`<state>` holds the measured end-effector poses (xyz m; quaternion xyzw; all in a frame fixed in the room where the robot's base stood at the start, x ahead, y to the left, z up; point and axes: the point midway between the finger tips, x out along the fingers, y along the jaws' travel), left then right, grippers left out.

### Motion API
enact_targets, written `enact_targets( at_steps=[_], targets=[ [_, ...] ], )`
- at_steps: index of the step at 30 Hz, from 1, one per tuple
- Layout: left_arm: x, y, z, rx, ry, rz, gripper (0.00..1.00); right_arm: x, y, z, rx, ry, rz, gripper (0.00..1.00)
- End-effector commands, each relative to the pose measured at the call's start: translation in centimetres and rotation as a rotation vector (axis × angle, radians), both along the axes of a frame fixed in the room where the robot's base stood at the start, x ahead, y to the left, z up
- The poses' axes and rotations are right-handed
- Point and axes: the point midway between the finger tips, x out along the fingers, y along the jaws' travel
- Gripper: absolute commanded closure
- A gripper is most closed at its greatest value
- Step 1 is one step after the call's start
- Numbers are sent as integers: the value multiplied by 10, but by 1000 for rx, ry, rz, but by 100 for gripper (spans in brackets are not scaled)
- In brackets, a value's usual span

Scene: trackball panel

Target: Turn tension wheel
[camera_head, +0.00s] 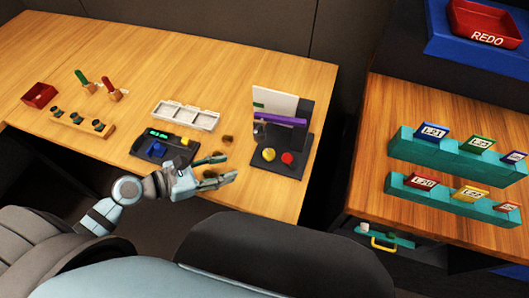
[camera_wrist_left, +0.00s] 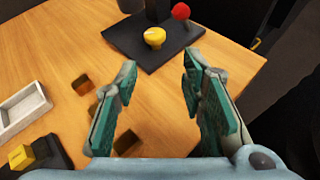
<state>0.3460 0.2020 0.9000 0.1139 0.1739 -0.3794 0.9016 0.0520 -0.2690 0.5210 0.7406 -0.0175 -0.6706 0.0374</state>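A dark stand (camera_head: 283,170) sits near the right edge of the wooden table. On its base are a yellow knob (camera_head: 268,154) and a red knob (camera_head: 287,158). The frames do not show which part is named the tension wheel. In the left wrist view the yellow knob (camera_wrist_left: 154,37) and the red knob (camera_wrist_left: 181,11) show beyond my fingers. My left gripper (camera_head: 228,167) is open and empty, left of the stand and apart from it. It also shows in the wrist view (camera_wrist_left: 160,62), with its fingers spread. My right gripper is not in view.
A black device with a green display (camera_head: 157,133) and a white divided tray (camera_head: 186,115) stand left of the stand. Small brown blocks (camera_wrist_left: 82,84) lie near my left gripper. A purple bar (camera_head: 280,119) and upright panel rise behind the knobs. Bare wood lies before the stand.

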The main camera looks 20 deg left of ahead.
Motion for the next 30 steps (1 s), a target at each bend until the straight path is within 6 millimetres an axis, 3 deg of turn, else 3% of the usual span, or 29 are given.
enact_targets(
  at_steps=[5,12,18,30],
  targets=[
    [20,-6,-3,-77,36,57,63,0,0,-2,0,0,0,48],
    [65,-52,-30,-77,38,53,63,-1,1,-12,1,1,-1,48],
    [92,-78,-48,-70,39,50,63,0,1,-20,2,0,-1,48],
    [102,-87,-52,-67,39,48,63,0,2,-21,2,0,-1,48]
  ],
)
